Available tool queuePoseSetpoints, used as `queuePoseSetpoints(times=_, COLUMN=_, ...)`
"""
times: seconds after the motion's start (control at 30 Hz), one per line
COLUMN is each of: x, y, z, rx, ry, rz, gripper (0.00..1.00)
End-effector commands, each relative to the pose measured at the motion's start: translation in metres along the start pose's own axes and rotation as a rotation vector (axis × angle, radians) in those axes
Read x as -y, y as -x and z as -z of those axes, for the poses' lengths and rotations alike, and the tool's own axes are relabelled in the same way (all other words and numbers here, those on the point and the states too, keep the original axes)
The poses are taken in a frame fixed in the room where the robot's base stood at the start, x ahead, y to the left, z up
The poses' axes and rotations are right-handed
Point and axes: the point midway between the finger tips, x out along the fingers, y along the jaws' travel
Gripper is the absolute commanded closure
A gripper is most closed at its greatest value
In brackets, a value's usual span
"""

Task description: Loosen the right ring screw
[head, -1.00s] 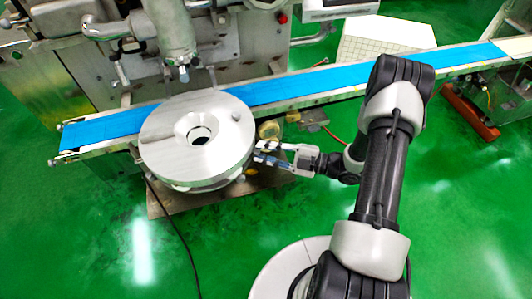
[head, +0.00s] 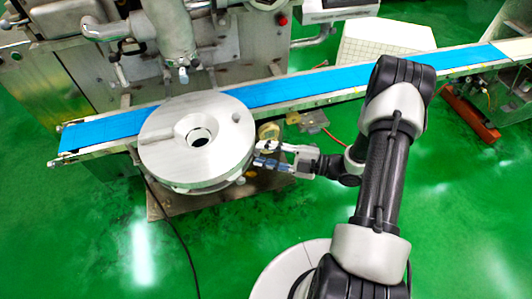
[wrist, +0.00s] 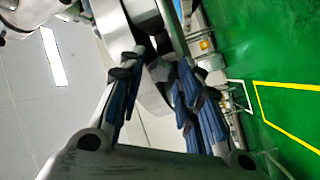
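The round metal ring head (head: 165,150) of the machine sits on a base plate in front of the blue belt. My gripper (head: 258,154) is at the right edge of this ring, fingers pointing left towards it. In the wrist view my gripper (wrist: 157,70) shows two fingers with blue-grey pads, standing apart. A small dark grey part (wrist: 160,71), which may be the right ring screw, shows between or just beyond the fingertips. I cannot tell whether the pads touch it. In the head view the screw is not clearly visible; the fingers cover that spot.
The blue conveyor belt (head: 290,90) runs behind the ring. A pipe nozzle (head: 183,75) hangs close above and behind it. A yellowish round part (head: 269,131) is just behind my fingers. The green floor (head: 250,235) in front is clear except for a black cable (head: 180,235).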

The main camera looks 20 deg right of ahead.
Motion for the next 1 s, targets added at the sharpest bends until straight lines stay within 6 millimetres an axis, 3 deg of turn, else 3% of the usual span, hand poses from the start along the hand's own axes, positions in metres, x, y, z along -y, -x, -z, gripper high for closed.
queuePoseSetpoints(times=0.1, x=0.000, y=0.000, z=0.000, rx=0.000, ry=0.000, rz=0.000, gripper=0.58)
queuePoseSetpoints(times=0.5, x=0.000, y=0.007, z=-0.001, rx=0.002, ry=0.000, rz=-0.001, gripper=0.58)
queuePoseSetpoints(times=1.0, x=0.000, y=0.102, z=-0.001, rx=0.004, ry=0.001, rz=-0.002, gripper=0.58)
